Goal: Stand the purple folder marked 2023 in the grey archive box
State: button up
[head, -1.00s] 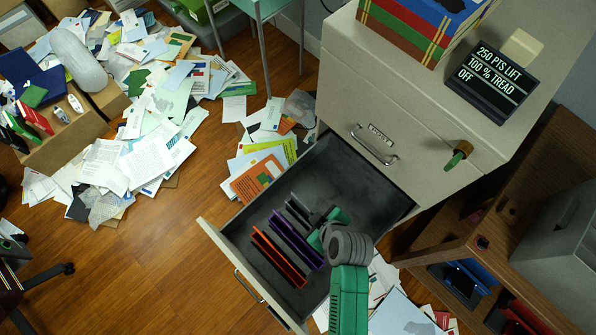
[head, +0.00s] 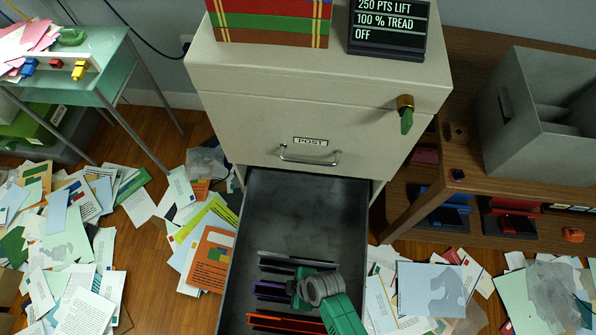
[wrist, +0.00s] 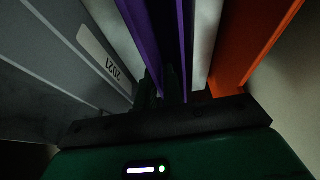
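The purple folder (head: 272,291) stands in the open drawer between grey folders (head: 285,263) and orange folders (head: 285,323). Its year mark is not readable. My gripper (head: 297,290) is down in the drawer at the purple folder's right end. In the wrist view, the dark fingers (wrist: 165,88) are close together at the purple folder (wrist: 145,35), apparently shut on it; the contact is dark and partly hidden. A grey folder (wrist: 65,45) there is labelled 2021, and an orange folder (wrist: 250,40) is on the right. The grey archive box (head: 520,120), open-topped with dividers, stands on the wooden shelf unit.
The drawer (head: 232,240) is pulled out of the beige cabinet (head: 250,120), its walls close around the folders. A green-handled key (head: 406,118) sticks out of the cabinet front. The wooden shelf unit (head: 460,60) is to the right. Papers (head: 440,290) litter the floor.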

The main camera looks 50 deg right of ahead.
jog(key=shift+w+f, duration=0.15)
jog(key=shift+f, duration=0.1)
grip_shut()
jog(key=shift+r, duration=0.1)
jog(key=shift+r+p, duration=0.95)
jog(key=shift+p, duration=0.1)
notch_tip(320, 180, up, 13)
jog(key=p, duration=1.2)
jog(key=shift+r+p, duration=0.15)
jog(key=shift+p, duration=0.2)
